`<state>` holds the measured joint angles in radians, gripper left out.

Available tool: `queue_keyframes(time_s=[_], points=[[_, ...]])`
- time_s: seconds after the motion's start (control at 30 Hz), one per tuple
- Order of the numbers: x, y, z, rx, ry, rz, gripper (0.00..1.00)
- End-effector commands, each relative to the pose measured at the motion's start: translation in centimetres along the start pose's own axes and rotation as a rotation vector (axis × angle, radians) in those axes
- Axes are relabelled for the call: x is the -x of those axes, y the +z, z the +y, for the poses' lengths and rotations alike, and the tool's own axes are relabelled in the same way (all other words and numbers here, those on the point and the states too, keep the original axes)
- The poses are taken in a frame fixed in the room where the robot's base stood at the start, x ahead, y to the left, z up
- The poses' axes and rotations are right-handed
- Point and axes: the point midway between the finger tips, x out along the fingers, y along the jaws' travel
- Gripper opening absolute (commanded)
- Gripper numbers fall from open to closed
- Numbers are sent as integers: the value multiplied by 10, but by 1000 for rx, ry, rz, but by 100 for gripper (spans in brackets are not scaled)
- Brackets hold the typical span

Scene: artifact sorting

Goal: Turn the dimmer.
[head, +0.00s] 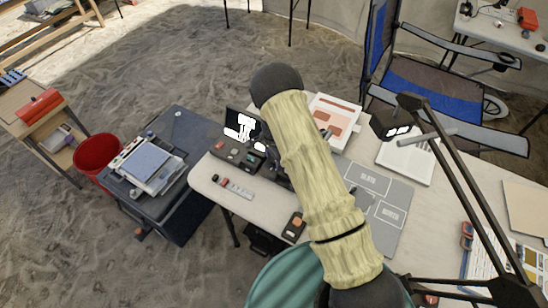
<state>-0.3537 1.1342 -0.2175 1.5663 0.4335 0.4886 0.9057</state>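The dimmer is not plain to me. A dark control box (238,154) with small red and pale knobs or buttons stands at the left end of the white table. A small black device (294,226) with an orange top part lies near the table's front edge. Either could be the dimmer. My pale, ribbed arm crosses the middle of the view and covers part of the table. Dark parts just right of the control box, beside my arm, may belong to my gripper. Its fingers are hidden, and I cannot see whether it touches anything.
A red bucket (97,152) and a dark case stand left. A blue folding chair (430,90) is behind. Sandy ground lies open at upper left.

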Motion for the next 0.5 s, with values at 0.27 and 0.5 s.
queue_keyframes(time_s=[0.27,0.5], points=[[1,-1,0,-1,0,1,47],[24,-1,0,-1,-2,2,47]])
